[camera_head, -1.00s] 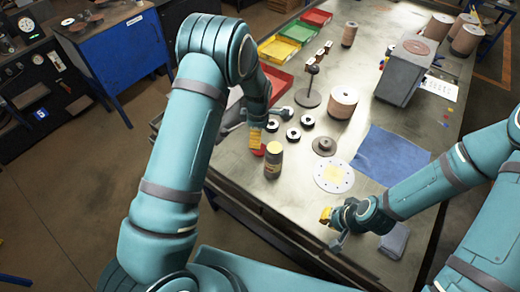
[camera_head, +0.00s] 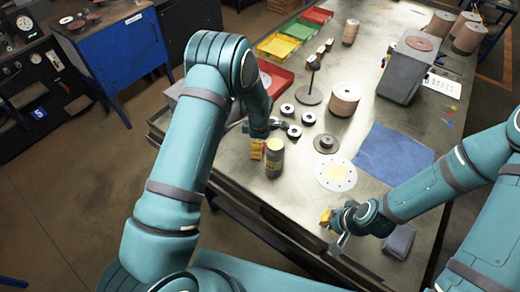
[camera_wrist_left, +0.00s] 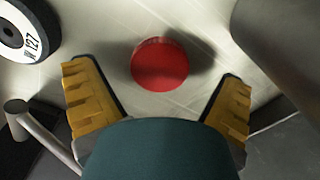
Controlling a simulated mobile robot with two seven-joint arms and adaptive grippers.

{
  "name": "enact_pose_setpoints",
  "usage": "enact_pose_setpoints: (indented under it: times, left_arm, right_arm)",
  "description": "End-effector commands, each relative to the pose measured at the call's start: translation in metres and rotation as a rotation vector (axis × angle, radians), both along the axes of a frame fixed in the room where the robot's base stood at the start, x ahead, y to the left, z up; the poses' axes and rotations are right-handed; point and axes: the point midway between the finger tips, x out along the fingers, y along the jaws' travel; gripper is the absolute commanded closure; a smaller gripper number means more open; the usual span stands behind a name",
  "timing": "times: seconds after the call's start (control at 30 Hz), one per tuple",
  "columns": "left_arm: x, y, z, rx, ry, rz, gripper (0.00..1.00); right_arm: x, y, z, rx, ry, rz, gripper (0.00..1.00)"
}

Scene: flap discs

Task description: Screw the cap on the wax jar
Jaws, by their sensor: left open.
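The wax jar (camera_head: 275,158), an upright brownish cylinder with a pale yellowish top, stands on the workbench near its front left edge. The red round cap (camera_wrist_left: 159,64) lies flat on the bench in the left wrist view. In the head view the cap is hidden behind my left gripper (camera_head: 258,149), which is beside the jar, on its left. In the left wrist view my left gripper (camera_wrist_left: 160,88) has its yellow fingers wide apart, one on each side of the cap and apart from it. My right gripper (camera_head: 331,228) is by the front bench edge, seen edge-on, holding nothing visible.
Several black-and-white discs (camera_head: 294,132) lie behind the jar; one labelled disc (camera_wrist_left: 24,30) is at the wrist view's upper left. A dark rounded shape (camera_wrist_left: 287,42) fills its upper right. A perforated pale disc (camera_head: 336,173) and blue cloth (camera_head: 391,156) lie to the right.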

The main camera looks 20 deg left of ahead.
Motion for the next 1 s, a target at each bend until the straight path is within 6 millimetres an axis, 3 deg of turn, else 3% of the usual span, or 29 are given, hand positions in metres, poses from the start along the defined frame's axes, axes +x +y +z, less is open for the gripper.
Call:
enact_pose_setpoints:
  times: [0.1,0.4,0.43,0.53,0.6,1.0]
  left_arm:
    - [0.0004,-0.0001,-0.0112,0.0,-0.001,0.0,0.04]
    - [0.0005,0.0,-0.0093,0.0,-0.002,0.0,0.04]
    - [0.0005,0.0,-0.0093,0.0,-0.002,0.0,0.1]
    - [0.0005,0.0001,-0.0093,0.0,-0.002,0.0,0.42]
    - [0.0005,0.0001,-0.0093,0.0,-0.001,0.0,0.56]
    - [0.0008,-0.0001,-0.0046,0.0,-0.002,0.0,0.56]
  right_arm:
    - [0.0003,0.0005,-0.0074,-0.001,0.0,0.0,1.0]
    - [0.0005,0.0004,-0.0057,-0.001,-0.001,0.0,1.0]
    - [0.0005,0.0004,-0.0057,-0.001,-0.001,0.0,1.0]
    - [0.0005,0.0003,-0.0057,-0.001,-0.001,0.0,1.0]
    - [0.0005,0.0003,-0.0057,-0.001,-0.001,0.0,1.0]
    - [0.0004,0.0003,-0.006,-0.001,-0.001,0.0,1.0]
